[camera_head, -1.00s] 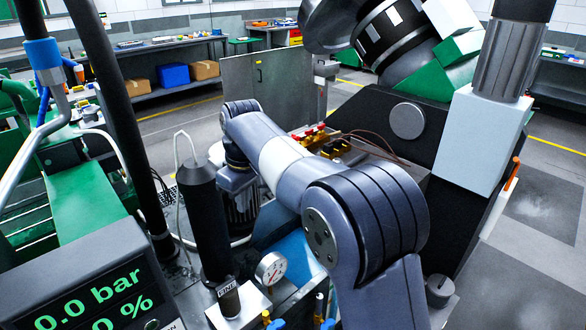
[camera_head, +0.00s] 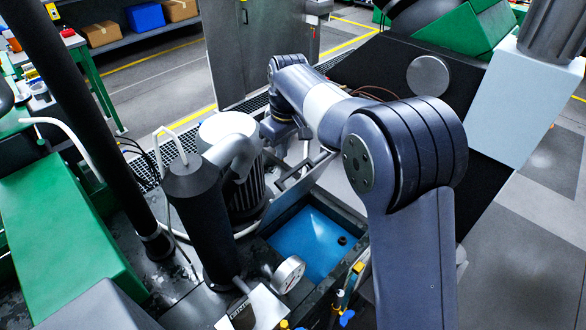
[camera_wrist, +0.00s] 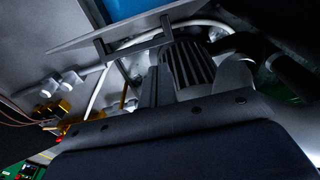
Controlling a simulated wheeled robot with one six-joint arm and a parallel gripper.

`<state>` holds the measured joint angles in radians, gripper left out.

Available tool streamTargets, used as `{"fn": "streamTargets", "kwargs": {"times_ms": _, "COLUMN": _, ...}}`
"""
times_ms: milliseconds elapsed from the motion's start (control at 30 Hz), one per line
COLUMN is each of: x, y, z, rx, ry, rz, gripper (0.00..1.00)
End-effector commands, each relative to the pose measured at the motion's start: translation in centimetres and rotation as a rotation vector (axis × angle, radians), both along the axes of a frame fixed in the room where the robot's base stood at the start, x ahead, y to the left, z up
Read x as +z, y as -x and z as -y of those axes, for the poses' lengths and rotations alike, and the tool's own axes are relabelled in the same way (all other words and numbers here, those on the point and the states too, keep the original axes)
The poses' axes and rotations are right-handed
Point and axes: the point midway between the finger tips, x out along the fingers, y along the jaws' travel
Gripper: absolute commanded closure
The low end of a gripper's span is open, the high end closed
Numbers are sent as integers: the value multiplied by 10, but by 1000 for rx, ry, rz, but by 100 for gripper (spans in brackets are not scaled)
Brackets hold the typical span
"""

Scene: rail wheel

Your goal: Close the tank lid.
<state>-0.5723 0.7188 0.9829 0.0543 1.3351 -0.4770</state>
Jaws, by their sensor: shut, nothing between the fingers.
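The tank (camera_head: 322,290) is open, with blue liquid (camera_head: 312,242) showing inside its dark rim, in front of my arm. Its lid (camera_head: 290,197) is a thin grey plate standing raised and tilted at the tank's far side. In the wrist view the lid (camera_wrist: 80,42) crosses the top, with a dark bar handle (camera_wrist: 128,46) on it. My gripper (camera_head: 292,130) is beyond the lid, small and partly hidden by my own arm. It looks shut and empty. I cannot tell whether it touches the lid.
A ribbed motor (camera_head: 246,190) and a black cylinder (camera_head: 197,215) stand left of the tank. A pressure gauge (camera_head: 288,274) is at its near left. A grey cabinet door (camera_head: 236,60) stands behind. A large black machine body (camera_head: 425,85) rises at the right.

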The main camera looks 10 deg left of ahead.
Motion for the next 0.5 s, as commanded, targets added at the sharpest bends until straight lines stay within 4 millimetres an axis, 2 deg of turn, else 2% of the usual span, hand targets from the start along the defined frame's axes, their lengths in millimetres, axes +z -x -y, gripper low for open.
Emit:
{"fn": "streamTargets", "kwargs": {"times_ms": 200, "x": -48, "y": -2, "z": -5, "rx": 0, "ry": 2, "rz": -4, "gripper": 100}}
{"fn": "streamTargets", "kwargs": {"times_ms": 500, "x": -55, "y": 13, "z": 22, "rx": -1, "ry": 1, "rz": -1, "gripper": 100}}
